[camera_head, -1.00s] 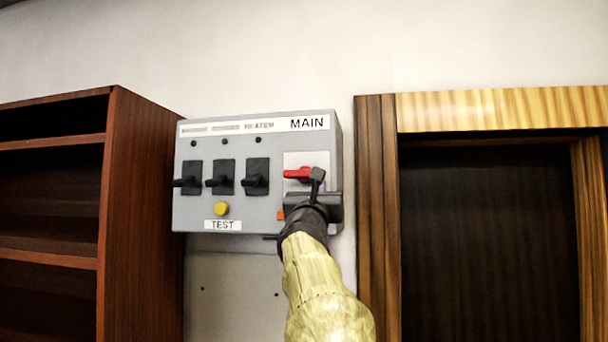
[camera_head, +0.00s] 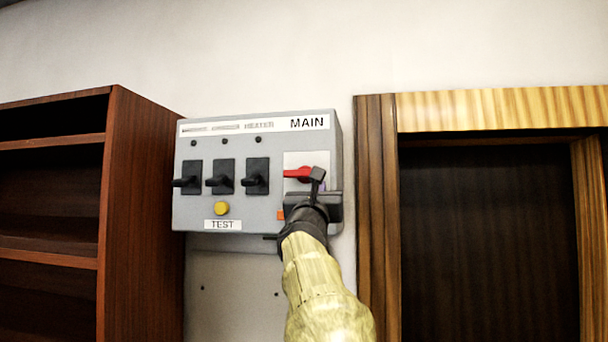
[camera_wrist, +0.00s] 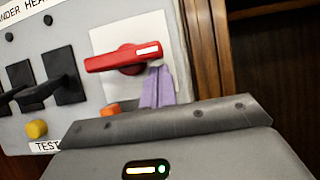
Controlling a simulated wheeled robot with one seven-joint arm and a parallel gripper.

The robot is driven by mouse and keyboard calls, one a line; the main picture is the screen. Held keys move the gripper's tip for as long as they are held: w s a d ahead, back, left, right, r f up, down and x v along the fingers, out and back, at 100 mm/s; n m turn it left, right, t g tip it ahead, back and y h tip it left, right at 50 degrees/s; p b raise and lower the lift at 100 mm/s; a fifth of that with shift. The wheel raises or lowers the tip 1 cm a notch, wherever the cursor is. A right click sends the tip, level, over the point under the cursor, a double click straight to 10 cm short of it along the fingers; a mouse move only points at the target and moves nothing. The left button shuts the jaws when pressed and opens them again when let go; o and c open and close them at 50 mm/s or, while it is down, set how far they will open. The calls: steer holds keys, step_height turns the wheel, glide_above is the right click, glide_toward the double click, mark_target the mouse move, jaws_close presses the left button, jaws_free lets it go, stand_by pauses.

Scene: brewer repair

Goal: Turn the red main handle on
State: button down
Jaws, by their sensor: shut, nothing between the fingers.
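The red main handle (camera_head: 297,173) sits on a white plate under the MAIN label on the grey control box.
Several controls share the box (camera_head: 262,215): black switches (camera_head: 223,177) to the left, a yellow TEST button (camera_head: 222,208), and an orange piece (camera_wrist: 110,109) below the handle's plate. A wooden shelf (camera_head: 140,200) stands left, a wooden door frame (camera_head: 376,220) right.

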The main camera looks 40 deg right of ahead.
steer(key=shift+d+r+p, duration=0.1)
steer(key=shift+r+p, duration=0.95)
steer(key=shift+r, duration=0.25)
stand_by(0.4)
steer(key=shift+r+p, duration=0.85)
steer(key=shift+r, duration=0.15)
steer(key=shift+w+a+r+p, duration=0.25)
steer(key=shift+a+r+p, duration=0.05)
steer(key=shift+r+p, duration=0.1)
stand_by(0.6)
steer(key=shift+s+f, duration=0.1)
steer(key=shift+s, duration=0.05)
steer(key=shift+s+b, duration=0.2)
steer(key=shift+b, duration=0.15)
steer(key=shift+s+d+b, duration=0.2)
steer(key=shift+s+b, duration=0.6)
steer(key=shift+s, duration=0.7)
steer(key=s+a, duration=0.5)
steer(key=a, duration=0.1)
steer(key=shift+b, duration=0.45)
